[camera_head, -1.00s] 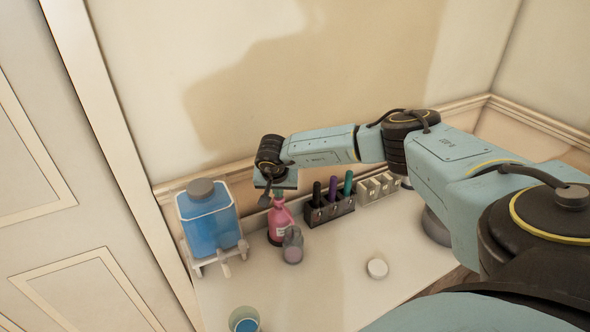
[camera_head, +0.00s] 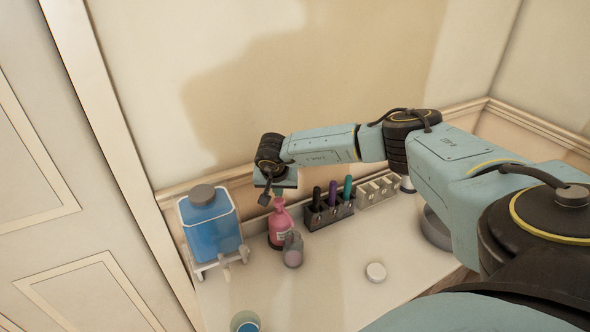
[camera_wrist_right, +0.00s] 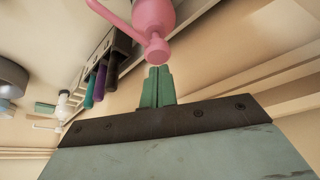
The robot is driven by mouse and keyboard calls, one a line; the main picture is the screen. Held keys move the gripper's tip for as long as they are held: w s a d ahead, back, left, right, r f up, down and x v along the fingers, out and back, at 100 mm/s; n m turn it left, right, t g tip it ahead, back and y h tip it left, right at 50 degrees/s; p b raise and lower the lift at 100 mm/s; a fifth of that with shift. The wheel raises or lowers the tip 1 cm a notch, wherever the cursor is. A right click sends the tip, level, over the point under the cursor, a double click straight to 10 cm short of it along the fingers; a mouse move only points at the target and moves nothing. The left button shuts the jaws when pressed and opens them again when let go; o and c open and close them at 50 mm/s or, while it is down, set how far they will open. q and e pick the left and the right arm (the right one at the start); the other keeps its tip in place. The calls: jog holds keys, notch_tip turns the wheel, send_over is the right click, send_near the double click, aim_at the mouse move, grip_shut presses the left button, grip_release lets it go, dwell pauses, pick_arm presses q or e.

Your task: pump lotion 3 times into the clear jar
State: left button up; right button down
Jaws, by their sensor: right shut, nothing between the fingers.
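A pink pump bottle (camera_head: 281,228) stands upright on the white counter near the wall. Its pump head (camera_wrist_right: 157,50) shows in the right wrist view. A small greyish, see-through jar (camera_head: 293,251) stands close in front of the bottle, with something pinkish low inside. My right gripper (camera_head: 278,192) is directly above the pump head. Its green fingers (camera_wrist_right: 157,75) are shut and empty, pointing at the pump head. A small gap seems to lie between them, but contact is hard to judge. My left gripper is out of view.
A blue dispenser tank (camera_head: 210,230) stands on a white stand at left. A dark rack (camera_head: 330,212) of coloured tubes and a pale rack (camera_head: 377,192) are right of the bottle. A round white lid (camera_head: 376,272) and a cup with blue liquid (camera_head: 246,323) are nearer the front.

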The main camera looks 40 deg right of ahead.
jog(key=shift+f, duration=0.1)
jog(key=shift+f+b, duration=1.1)
jog(key=shift+f, duration=0.2)
jog(key=shift+s+r, duration=0.1)
jog(key=shift+r+p, duration=1.15)
jog(key=shift+r, duration=0.15)
jog(key=shift+r, duration=0.1)
notch_tip(320, 180, up, 6)
jog(key=p, duration=0.4)
jog(key=shift+p, duration=0.35)
